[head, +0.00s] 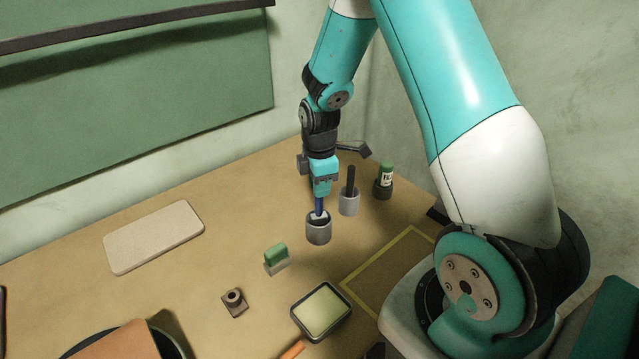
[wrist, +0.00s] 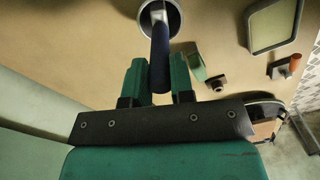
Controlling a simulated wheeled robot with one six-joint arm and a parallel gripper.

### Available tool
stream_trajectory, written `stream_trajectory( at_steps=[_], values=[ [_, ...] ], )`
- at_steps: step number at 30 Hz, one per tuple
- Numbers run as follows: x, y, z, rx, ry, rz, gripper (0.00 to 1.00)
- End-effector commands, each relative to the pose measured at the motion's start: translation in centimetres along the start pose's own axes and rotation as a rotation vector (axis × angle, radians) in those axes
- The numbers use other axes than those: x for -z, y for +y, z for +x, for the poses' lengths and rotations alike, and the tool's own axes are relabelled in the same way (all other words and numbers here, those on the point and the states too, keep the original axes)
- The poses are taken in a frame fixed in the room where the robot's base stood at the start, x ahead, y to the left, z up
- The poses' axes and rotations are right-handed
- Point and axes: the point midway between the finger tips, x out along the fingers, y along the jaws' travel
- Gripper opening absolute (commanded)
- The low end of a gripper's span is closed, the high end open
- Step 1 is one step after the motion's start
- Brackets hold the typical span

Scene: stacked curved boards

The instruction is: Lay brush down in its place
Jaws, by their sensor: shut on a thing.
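The brush (head: 319,205) has a blue handle and stands roughly upright; it also shows in the wrist view (wrist: 160,62). My gripper (head: 320,192) is shut on the handle, with its two green fingers (wrist: 157,80) on either side of it. The lower end of the brush is at the mouth of a grey cup (head: 318,234), which also shows in the wrist view (wrist: 178,17). A pale part of the brush shows at the rim. I cannot tell how deep the tip sits. No marked place for the brush can be told for certain.
A second grey cup (head: 349,204) with a dark stick and a green bottle (head: 386,174) stand close by on the right. A green block (head: 275,254), a small brown block (head: 234,309), a tray (head: 346,319) and a yellow-bordered rectangle (head: 363,300) lie nearer. A beige board (head: 153,237) lies left.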

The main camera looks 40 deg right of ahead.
Motion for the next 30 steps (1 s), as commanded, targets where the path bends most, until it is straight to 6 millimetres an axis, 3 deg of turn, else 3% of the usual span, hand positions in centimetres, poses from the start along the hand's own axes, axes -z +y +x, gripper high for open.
stream_trajectory(
  at_steps=[17,18,22,30],
  values=[
    [0.0,0.0,1.2,0.000,0.000,0.000,0.00],
    [0.0,0.0,1.2,0.000,0.000,0.000,0.24],
    [0.0,0.0,1.1,0.000,0.000,0.000,0.52],
    [0.0,0.0,1.0,0.000,0.000,0.000,0.52]
  ],
)
